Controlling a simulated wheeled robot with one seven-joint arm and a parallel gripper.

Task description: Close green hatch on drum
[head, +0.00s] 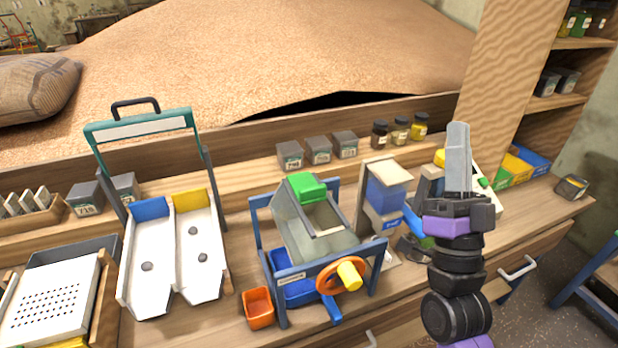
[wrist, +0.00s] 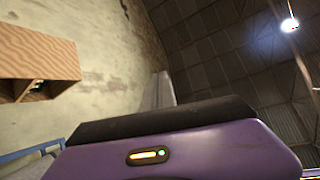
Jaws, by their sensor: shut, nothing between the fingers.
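The drum (head: 300,233) is a grey-green angular body held in a blue frame on the bench, in the middle of the head view. The green hatch (head: 306,185) sits at the drum's top, beside an opening with a pale rim that shows uncovered, so the hatch looks open. My gripper (head: 458,128) is to the right of the drum, pointing up, well apart from the hatch. Its fingers are together and hold nothing. In the wrist view my gripper (wrist: 159,88) points at the wall and ceiling; the drum and hatch are not seen there.
An orange handwheel with a yellow knob (head: 350,275) is at the drum's front right. A small orange bin (head: 258,308) stands at front left. A white two-lane chute (head: 148,262) is to the left. A blue device (head: 385,195) stands between drum and arm. Small jars (head: 400,132) line the back ledge.

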